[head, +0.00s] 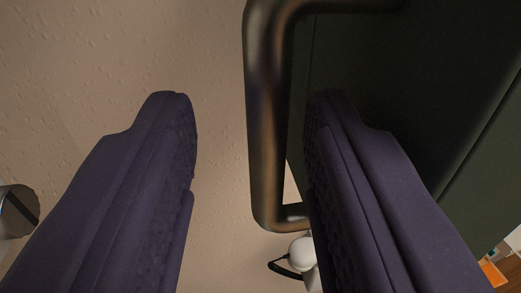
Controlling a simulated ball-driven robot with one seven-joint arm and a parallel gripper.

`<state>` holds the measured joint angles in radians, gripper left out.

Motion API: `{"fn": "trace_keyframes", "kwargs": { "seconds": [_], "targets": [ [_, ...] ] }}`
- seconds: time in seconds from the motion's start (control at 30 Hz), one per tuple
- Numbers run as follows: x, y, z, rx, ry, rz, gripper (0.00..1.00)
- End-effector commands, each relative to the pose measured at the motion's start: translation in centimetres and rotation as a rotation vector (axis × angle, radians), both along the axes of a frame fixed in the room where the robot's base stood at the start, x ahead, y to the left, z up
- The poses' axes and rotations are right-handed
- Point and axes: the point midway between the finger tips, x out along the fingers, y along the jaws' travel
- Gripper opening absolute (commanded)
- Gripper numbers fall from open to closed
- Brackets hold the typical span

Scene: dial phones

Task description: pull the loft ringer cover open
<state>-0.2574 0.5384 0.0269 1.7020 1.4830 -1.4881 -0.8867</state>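The ringer cover appears to be the dark green panel (420,75) filling the upper right of the head view. A bronze bar handle (267,120) stands out from its left side. It runs top to bottom in the picture and bends back toward the panel at both ends. My gripper (250,115) is open, with two purple padded fingers. The handle lies between the fingers, much nearer the right finger, with a clear gap to the left finger. The right finger overlaps the panel in the picture and hides part of it. I cannot tell whether the right finger touches the handle.
A textured beige wall (80,60) fills the left. A white rounded object (302,252) with a dark cord shows below the handle. A grey rounded object (18,210) is at the left edge. Something orange (492,272) lies at the lower right.

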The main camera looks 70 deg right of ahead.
Motion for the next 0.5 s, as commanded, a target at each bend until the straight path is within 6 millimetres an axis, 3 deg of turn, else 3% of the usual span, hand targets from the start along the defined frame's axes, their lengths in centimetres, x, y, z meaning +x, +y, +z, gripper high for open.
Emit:
{"fn": "trace_keyframes", "kwargs": {
  "seconds": [0.27, 0.5],
  "targets": [
    [-0.1, 0.2, -0.2, 0.002, 0.002, -0.001, 0.39],
    [-1.4, 3.6, -0.4, 0.002, 0.0, 0.001, 0.39]
  ]
}}
